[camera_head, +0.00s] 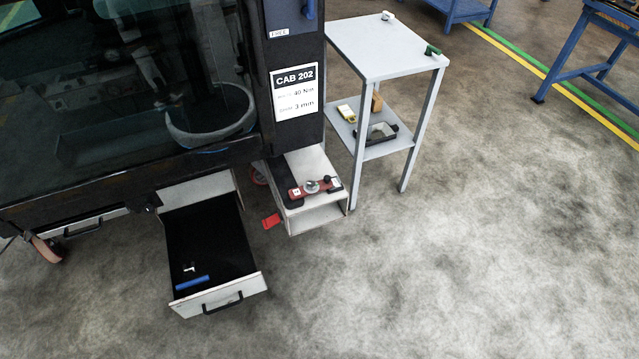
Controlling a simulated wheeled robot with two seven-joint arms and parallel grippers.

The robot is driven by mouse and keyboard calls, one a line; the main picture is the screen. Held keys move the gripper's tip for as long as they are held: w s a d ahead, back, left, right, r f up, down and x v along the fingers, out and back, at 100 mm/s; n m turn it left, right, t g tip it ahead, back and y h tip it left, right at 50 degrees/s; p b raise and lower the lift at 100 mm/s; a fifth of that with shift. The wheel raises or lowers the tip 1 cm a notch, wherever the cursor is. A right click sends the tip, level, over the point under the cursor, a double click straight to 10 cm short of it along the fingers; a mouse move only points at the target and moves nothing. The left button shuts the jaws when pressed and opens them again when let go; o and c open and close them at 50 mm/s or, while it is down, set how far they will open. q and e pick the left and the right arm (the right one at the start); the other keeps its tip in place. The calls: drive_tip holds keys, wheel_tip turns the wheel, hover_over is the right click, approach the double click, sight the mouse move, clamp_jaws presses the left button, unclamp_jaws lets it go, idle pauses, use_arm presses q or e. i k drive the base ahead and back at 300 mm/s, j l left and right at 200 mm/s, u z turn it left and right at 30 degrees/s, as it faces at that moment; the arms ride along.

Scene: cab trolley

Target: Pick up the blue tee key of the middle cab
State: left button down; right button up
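A blue bar-shaped piece (192,283) lies near the front of an open drawer (237,294) under the cab marked CAB 202 (294,92). It may be the tee key's handle, but it is too small to be sure. A small whitish piece (189,268) lies just behind it; I cannot tell whether the two are joined. Another blue part (310,9), cut off by the top edge, is on the cab's upper panel beside a FREE label (279,33). Neither of my grippers shows in the head view.
Right of the drawer, a low step (318,214) bears a red tool with a round dial (312,186). A red piece (271,221) is beside it. A grey two-level table (375,50) stands behind, with small items. The floor (450,270) at front right is clear.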

sight(194, 282)
drive_tip(key=u, duration=1.3)
drive_tip(key=i+j+z, duration=0.15)
drive_tip(key=z, duration=0.3)
drive_tip(key=j+z, duration=0.45)
drive_tip(key=i, duration=0.05)
